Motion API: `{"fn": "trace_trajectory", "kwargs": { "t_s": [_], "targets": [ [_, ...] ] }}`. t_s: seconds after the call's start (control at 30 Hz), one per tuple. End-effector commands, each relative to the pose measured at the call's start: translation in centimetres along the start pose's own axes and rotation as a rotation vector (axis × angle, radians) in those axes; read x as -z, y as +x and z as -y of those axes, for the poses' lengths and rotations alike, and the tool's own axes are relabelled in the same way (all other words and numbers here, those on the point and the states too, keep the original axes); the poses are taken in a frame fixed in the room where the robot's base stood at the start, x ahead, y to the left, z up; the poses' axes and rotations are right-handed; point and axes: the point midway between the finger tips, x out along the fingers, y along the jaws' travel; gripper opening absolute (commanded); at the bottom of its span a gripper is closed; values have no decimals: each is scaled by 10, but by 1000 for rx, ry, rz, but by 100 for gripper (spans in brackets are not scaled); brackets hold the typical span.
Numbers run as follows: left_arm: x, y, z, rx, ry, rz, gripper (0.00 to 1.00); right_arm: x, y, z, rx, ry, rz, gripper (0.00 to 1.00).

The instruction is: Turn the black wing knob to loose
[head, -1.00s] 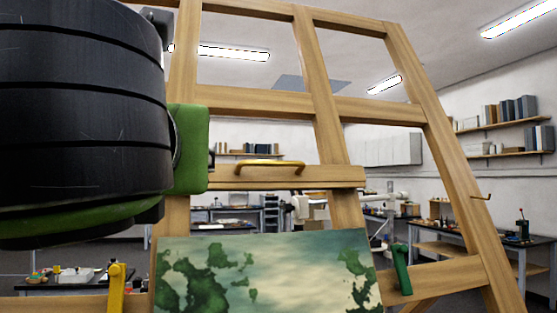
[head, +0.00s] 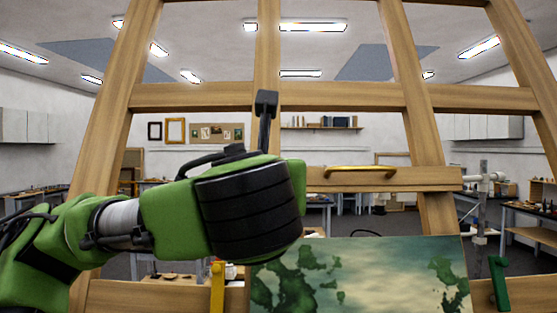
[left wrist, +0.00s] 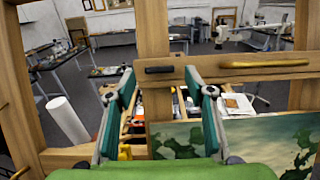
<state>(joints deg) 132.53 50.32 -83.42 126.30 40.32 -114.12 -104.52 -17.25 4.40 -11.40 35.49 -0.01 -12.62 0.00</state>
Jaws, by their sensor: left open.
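The black wing knob (left wrist: 159,69) shows in the left wrist view as a short, level black bar on the wooden crossbar (left wrist: 220,74), near the bar's left end. My left gripper (left wrist: 159,82) is open and empty, with its two teal-and-grey fingers apart and the knob seen between their tips. I cannot tell how far the tips are from the knob. In the head view my left arm and wrist cover the knob and the fingers. My right gripper is not in view.
A brass handle (head: 360,172) sits on the crossbar to the right. Wooden easel uprights (head: 105,120) stand around my arm.

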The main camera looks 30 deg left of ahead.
Motion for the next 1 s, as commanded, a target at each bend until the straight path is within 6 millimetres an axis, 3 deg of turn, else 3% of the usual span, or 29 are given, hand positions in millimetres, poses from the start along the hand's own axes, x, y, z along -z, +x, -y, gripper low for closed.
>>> {"fn": "trace_trajectory", "kwargs": {
  "t_s": [0.5,1.0],
  "targets": [
    [-1,26,2,5,2,-2,49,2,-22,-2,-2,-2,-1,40],
    [0,30,0,-1,0,0,49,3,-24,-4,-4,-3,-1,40]
  ]
}}
